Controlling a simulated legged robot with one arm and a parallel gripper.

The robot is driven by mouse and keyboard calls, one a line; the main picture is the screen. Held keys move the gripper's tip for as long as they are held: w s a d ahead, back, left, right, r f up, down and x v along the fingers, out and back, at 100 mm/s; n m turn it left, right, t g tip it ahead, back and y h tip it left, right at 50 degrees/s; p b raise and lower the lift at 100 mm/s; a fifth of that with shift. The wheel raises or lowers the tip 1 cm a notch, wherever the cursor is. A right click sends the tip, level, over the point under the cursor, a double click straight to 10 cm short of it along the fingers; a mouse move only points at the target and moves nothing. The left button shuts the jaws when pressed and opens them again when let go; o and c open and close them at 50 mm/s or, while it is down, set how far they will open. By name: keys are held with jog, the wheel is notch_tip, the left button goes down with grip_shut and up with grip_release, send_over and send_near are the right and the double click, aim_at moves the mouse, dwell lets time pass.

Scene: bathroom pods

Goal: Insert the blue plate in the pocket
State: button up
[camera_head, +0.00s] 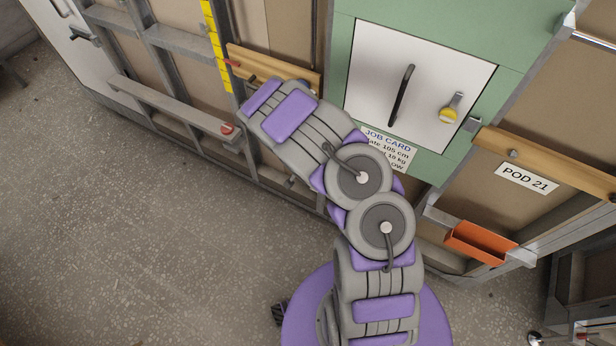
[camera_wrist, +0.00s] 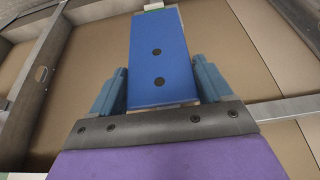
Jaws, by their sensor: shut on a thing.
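The blue plate (camera_wrist: 161,42) is a flat rectangle with two dark holes, seen in the wrist view. My gripper (camera_wrist: 160,88) is shut on its near part, with one blue-grey finger along each side. The plate points away from the gripper toward the wall frame. At its far end is a small pale and green piece (camera_wrist: 153,5); I cannot tell whether they touch. In the head view my arm hides the gripper and the plate. An orange open holder (camera_head: 480,243) on the right wall may be the pocket, but I cannot tell.
A white hatch (camera_head: 418,80) with a black handle and a yellow-tipped latch (camera_head: 450,108) sits in a green panel. Wooden rails, metal frame bars (camera_head: 170,104) and a yellow scale strip (camera_head: 217,45) line the wall. The speckled floor (camera_head: 130,240) at left is clear.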

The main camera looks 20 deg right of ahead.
jog(key=w+d+f+b, duration=0.1)
jog(key=w+d, duration=0.2)
jog(key=d, duration=0.2)
jog(key=shift+w, duration=0.4)
dwell(0.8)
jog(key=shift+f, duration=0.6)
dwell(1.2)
jog(key=shift+r, duration=0.4)
jog(key=shift+a, duration=0.1)
dwell(0.8)
